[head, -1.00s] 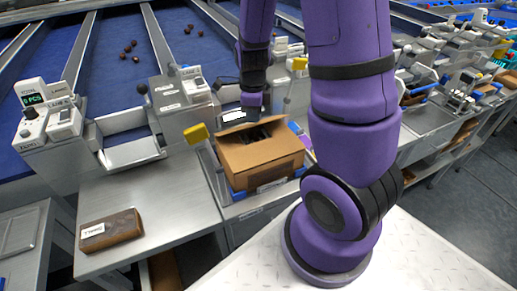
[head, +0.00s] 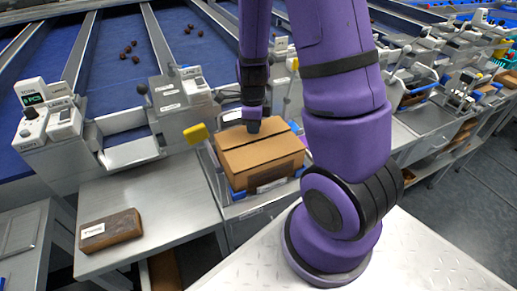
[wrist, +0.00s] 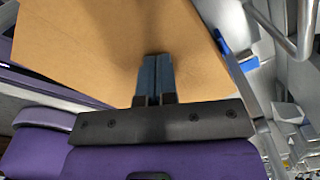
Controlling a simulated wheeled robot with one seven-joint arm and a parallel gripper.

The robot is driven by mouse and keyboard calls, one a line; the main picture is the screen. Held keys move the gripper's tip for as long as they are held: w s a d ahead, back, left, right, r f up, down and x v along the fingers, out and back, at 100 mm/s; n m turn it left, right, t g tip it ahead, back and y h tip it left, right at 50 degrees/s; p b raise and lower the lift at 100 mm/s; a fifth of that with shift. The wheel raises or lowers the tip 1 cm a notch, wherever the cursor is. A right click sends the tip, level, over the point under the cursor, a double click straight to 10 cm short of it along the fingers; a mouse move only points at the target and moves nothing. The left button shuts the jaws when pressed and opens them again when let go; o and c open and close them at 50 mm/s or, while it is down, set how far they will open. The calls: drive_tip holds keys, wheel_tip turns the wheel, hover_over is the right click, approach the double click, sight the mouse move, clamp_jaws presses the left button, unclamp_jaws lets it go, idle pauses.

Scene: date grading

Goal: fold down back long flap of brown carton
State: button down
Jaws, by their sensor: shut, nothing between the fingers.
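The brown carton (head: 262,165) stands on the bench below my arm, with its top covered by flaps. The back long flap (head: 237,136) lies down, roughly level, over the back part of the top. In the wrist view the shut fingers (wrist: 154,80) lie over a wide sheet of plain brown cardboard (wrist: 90,45). I cannot tell whether the tips press on it. The carton's inside is hidden.
A yellow-ended lever (head: 196,133) stands left of the carton. A brown labelled block (head: 111,231) lies on the steel bench (head: 160,205) to the left, with bare steel around it. Weighing stations (head: 45,118) and blue lanes with several dates are behind.

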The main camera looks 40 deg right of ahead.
drive_tip(key=shift+f, duration=0.2)
drive_tip(key=shift+r, duration=0.15)
wheel_tip(320, 180, up, 11)
idle(0.8)
idle(0.4)
